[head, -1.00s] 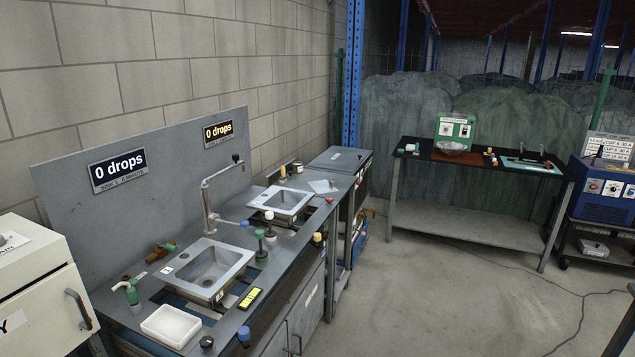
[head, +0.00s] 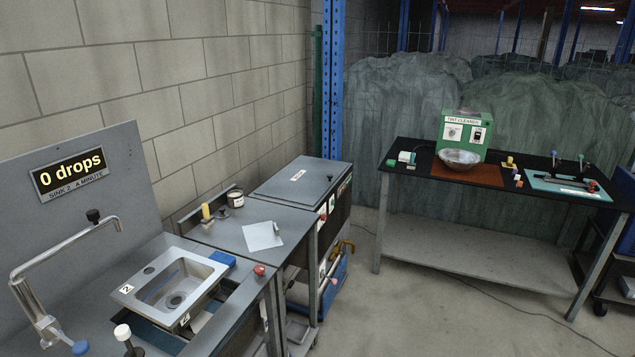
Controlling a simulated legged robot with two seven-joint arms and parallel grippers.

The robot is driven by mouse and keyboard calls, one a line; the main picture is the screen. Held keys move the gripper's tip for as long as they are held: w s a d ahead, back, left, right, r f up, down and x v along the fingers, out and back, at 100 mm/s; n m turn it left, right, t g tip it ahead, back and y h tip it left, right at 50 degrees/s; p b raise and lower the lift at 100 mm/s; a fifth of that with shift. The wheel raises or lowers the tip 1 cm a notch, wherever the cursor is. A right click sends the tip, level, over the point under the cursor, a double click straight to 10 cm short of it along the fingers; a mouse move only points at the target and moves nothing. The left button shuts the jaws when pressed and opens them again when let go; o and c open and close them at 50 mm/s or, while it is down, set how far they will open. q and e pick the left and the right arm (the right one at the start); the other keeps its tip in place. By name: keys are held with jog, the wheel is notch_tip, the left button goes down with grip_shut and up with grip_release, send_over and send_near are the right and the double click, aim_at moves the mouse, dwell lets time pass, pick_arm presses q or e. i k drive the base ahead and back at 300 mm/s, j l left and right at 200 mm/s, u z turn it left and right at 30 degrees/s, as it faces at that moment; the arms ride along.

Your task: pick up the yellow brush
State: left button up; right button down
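No brush can be made out for certain. A small upright yellow object (head: 206,212) stands on the grey counter at the left, beside a dark jar with a pale label; I cannot tell if it is a brush. A small yellow item (head: 508,162) also lies on the black-topped table at the right, too small to identify. Neither of my grippers is in view.
A sink (head: 172,287) marked 2, with a bent tap (head: 70,245), is at the lower left. A grey cabinet (head: 303,180) stands beyond the counter. The black-topped table (head: 415,170) holds a green machine (head: 465,133) and a teal mat (head: 548,184). Open concrete floor lies between.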

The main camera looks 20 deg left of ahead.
aim_at(208, 220)
jog(key=i+l+u, duration=0.15)
jog(key=i+u, duration=0.25)
jog(key=i, duration=0.3)
jog(key=i+l+u, duration=0.4)
jog(key=i, duration=0.25)
jog(key=i+l+u, duration=0.35)
jog(key=i+l, duration=0.15)
jog(key=i, duration=0.1)
